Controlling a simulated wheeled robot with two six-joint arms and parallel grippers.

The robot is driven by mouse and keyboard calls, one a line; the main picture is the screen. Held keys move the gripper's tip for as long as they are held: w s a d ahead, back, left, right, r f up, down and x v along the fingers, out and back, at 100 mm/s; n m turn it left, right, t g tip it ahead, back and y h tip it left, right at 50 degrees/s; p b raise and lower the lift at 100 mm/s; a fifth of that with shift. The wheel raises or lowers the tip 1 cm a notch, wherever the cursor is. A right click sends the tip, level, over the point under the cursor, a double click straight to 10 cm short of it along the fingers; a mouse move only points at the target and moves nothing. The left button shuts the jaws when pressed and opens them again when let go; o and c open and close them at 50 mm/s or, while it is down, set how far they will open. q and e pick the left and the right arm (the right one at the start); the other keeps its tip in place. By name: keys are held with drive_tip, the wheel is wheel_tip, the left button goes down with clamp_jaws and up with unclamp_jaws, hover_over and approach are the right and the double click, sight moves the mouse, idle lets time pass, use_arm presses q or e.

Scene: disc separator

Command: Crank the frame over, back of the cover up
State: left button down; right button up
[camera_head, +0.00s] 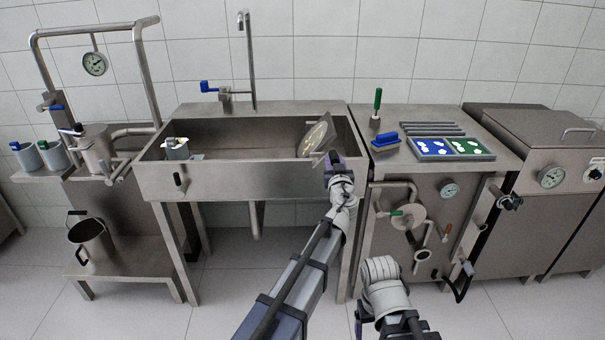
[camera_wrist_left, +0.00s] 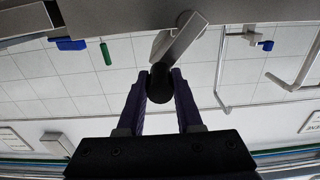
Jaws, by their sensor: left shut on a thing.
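The cover (camera_head: 316,138), a plate with yellowish marks on the face I see, stands tilted at the right end of the steel sink. Its frame is hard to tell apart from it. My left gripper (camera_head: 333,163) is at the sink's front right edge, just below the cover. In the left wrist view, the gripper (camera_wrist_left: 160,88) is shut around a black crank knob (camera_wrist_left: 160,76). A flat steel crank arm (camera_wrist_left: 181,40) runs from the knob up to the sink front. In the head view my gripper hides the crank. My right gripper is out of view; only part of that arm shows.
The steel sink (camera_head: 163,180) has a tap (camera_head: 245,60) behind it. On the right bench stand a green-handled tool (camera_head: 377,101), a blue brush (camera_head: 385,140) and a tray with blue and green panels (camera_head: 493,157). A bucket (camera_head: 92,240) sits on the lower left shelf.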

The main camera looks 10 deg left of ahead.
use_arm(q)
drive_tip(key=f+b, duration=0.1)
drive_tip(key=d+f+b, duration=0.2)
drive_tip(key=f, duration=0.1)
drive_tip(key=shift+w+d, duration=0.25)
drive_tip(key=shift+w, duration=0.1)
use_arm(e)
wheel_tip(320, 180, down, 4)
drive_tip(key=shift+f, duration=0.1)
use_arm(q)
drive_tip(key=shift+f, duration=0.1)
drive_tip(key=shift+d+f+b, duration=0.1)
drive_tip(key=shift+f+b, duration=0.55)
drive_tip(key=shift+b, duration=0.3)
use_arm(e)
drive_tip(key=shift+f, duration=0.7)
